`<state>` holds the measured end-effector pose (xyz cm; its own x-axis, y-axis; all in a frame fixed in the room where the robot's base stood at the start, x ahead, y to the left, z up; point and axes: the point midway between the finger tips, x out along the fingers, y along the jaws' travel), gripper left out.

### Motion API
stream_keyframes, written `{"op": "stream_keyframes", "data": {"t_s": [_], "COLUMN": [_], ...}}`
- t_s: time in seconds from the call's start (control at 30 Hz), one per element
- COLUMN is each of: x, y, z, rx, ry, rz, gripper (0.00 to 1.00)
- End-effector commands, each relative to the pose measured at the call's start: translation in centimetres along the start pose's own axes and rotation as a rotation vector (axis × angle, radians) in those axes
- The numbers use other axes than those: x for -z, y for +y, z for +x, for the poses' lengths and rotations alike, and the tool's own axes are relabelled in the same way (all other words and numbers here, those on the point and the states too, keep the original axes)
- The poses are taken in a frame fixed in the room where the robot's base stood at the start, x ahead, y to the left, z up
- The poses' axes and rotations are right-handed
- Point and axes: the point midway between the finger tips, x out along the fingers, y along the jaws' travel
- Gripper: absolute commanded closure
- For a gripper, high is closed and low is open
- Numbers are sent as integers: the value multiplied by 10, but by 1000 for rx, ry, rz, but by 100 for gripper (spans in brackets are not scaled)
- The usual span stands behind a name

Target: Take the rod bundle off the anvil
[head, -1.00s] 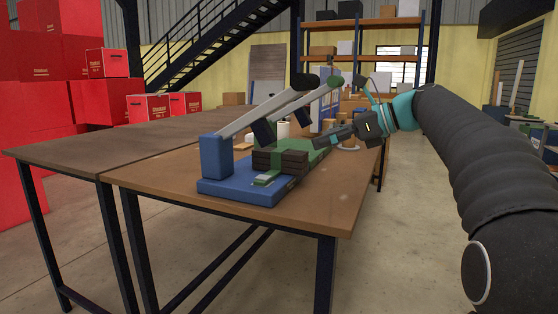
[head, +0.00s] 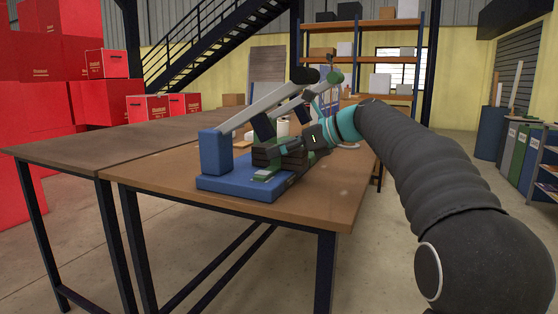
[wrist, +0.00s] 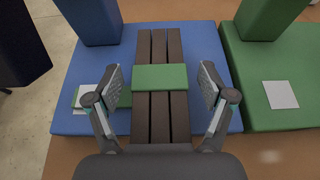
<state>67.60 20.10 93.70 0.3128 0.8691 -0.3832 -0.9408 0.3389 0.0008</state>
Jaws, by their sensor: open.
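The rod bundle (wrist: 159,122) is several dark brown rods side by side with a green band (wrist: 160,78) across them. It lies on the blue press base (wrist: 205,50), which also shows in the head view (head: 225,183). I cannot make out a separate anvil under the bundle. My gripper (wrist: 161,86) is open, with one finger on each side of the bundle near the green band. Gaps show between the fingers and the rods. In the head view my gripper (head: 296,146) is at the bundle (head: 268,153) and partly hides it.
A blue post (head: 216,153) carries a grey lever (head: 265,108) slanting above the bundle. A green press base (wrist: 285,75) with a white square (wrist: 281,95) stands beside the blue one. A small green block with a white top (wrist: 88,97) lies left of the bundle. The wooden table (head: 310,205) is clear in front.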

Motion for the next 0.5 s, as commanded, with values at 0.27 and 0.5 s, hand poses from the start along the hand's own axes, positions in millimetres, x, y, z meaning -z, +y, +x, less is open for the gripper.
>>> {"op": "stream_keyframes", "data": {"t_s": [0.27, 0.5], "x": [-1, 0], "y": [0, 0], "z": [4, 4], "rx": [1, 1], "ry": [0, 0], "rz": [0, 0], "gripper": [21, 81]}}
